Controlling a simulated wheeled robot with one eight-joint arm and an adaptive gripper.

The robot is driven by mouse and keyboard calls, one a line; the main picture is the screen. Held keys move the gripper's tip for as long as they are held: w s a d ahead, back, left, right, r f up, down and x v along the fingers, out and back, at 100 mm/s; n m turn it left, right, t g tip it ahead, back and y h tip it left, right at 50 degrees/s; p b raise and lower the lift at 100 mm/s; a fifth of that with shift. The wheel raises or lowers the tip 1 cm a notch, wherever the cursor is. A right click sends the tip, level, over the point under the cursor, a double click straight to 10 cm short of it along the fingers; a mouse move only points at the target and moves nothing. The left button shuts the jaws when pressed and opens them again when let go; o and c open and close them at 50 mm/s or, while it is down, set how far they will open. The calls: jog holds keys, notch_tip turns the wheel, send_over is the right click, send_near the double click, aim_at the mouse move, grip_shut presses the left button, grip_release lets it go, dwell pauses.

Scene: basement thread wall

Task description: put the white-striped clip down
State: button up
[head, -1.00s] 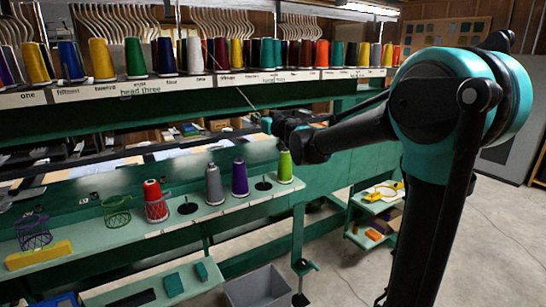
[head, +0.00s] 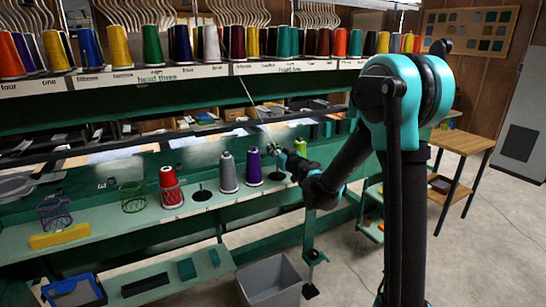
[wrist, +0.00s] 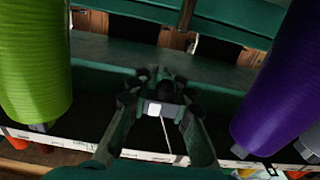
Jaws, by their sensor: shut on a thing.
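My gripper (wrist: 160,108) is in the middle of the wrist view, its two fingers closed on a small dark clip with a white patch (wrist: 153,109). In the head view my gripper (head: 273,150) is small, between the purple cone (head: 254,167) and the lime cone (head: 300,146), above the shelf. The clip is too small to make out there. In the wrist view the lime cone (wrist: 34,60) stands at the left and the purple cone (wrist: 285,85) at the right, both apart from the fingers. Whether the clip touches anything below cannot be told.
The green shelf (head: 110,228) also bears a grey cone (head: 228,173), a red cone (head: 168,188), wire baskets (head: 132,197) and a yellow block (head: 60,236). A grey bin (head: 270,282) stands below. A thread rack (head: 150,77) spans above. A wooden table (head: 463,142) is at right.

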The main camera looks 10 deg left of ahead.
jog(key=shift+f, duration=1.6)
jog(key=shift+f, duration=0.15)
jog(key=o, duration=0.8)
